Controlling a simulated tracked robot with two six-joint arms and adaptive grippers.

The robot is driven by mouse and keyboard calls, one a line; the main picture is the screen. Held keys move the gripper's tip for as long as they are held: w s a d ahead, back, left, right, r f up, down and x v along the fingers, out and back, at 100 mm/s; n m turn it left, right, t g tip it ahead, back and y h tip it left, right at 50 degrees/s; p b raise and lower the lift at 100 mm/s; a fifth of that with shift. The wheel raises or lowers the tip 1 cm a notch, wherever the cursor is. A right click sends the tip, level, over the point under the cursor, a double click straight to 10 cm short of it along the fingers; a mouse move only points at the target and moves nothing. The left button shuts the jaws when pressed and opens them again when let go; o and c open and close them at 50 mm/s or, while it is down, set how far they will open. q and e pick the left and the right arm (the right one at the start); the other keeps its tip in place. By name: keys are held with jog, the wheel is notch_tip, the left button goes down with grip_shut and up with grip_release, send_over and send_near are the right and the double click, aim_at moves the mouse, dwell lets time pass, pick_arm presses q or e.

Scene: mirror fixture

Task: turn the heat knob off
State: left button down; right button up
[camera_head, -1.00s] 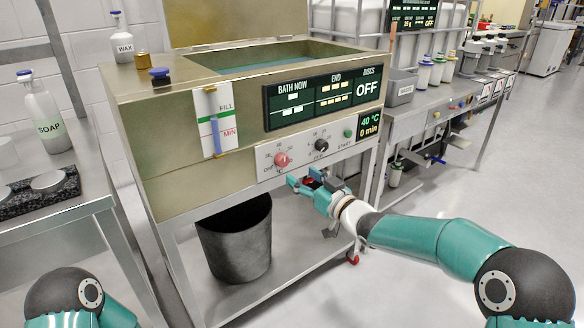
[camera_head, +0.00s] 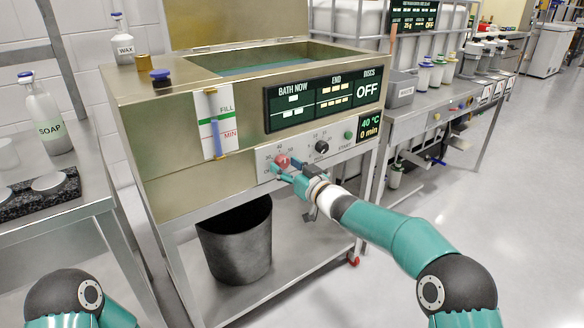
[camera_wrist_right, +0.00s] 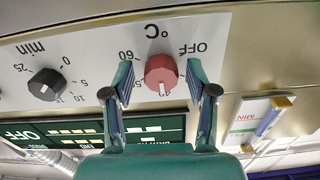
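The red heat knob (camera_head: 282,160) is on the light control panel (camera_head: 330,146) of the bath. It also shows in the right wrist view (camera_wrist_right: 161,70), upside down, with its white mark toward the 40 on the °C scale. The OFF label (camera_wrist_right: 198,48) is to the right there. My right gripper (camera_head: 277,169) is open at the knob. In the wrist view its two fingers stand on either side of the knob, with a visible gap on each side. My left gripper is out of view; only part of that arm shows at the lower left.
The black minute knob (camera_head: 321,146) and a green START button (camera_head: 348,134) sit to the right on the same panel. The display (camera_head: 322,97) above reads OFF under DISCS. A dark bin (camera_head: 235,243) stands on the shelf below. The floor at right is free.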

jog(key=c, duration=0.8)
jog(key=shift+d, duration=0.45)
jog(key=shift+c, duration=0.6)
jog(key=shift+a, duration=0.25)
jog(key=shift+r, duration=0.1)
